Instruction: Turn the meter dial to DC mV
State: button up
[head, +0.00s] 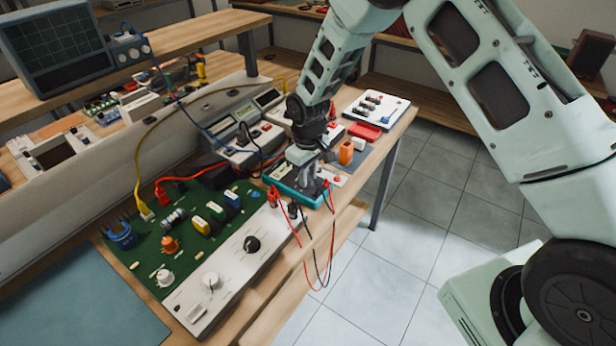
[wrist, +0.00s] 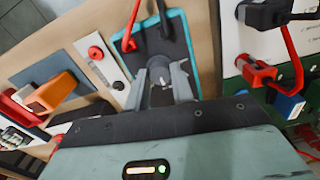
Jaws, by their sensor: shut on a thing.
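The meter (head: 288,190) lies on the bench, a dark-faced unit with a teal edge. It also shows in the wrist view (wrist: 176,40), with red and black leads plugged in at its far end. My gripper (head: 308,176) points down over the meter from above. In the wrist view my gripper (wrist: 160,84) has its two grey fingers shut on the meter's dial (wrist: 160,94). The fingers hide most of the dial, and its pointer and markings are too small to read.
A green circuit board (head: 190,222) with a white knob panel (head: 235,270) stands left of the meter. An orange block (head: 346,152) and a red item (head: 364,131) lie beyond it. Red and black leads hang over the bench edge.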

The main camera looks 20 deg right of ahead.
jog(key=shift+m, duration=0.4)
jog(key=o, duration=1)
notch_tip(320, 180, up, 18)
jog(key=b, duration=0.3)
jog(key=shift+f, duration=0.25)
jog(key=s+a+r+n, duration=0.1)
jog(key=s+a+r, duration=0.2)
jog(key=s+a, duration=0.45)
jog(key=s+d+f+n, duration=0.1)
jog(key=s, duration=2.5)
jog(key=shift+s+d+n+y, duration=0.25)
jog(key=shift+s+n+y, duration=0.05)
jog(key=shift+n, duration=0.1)
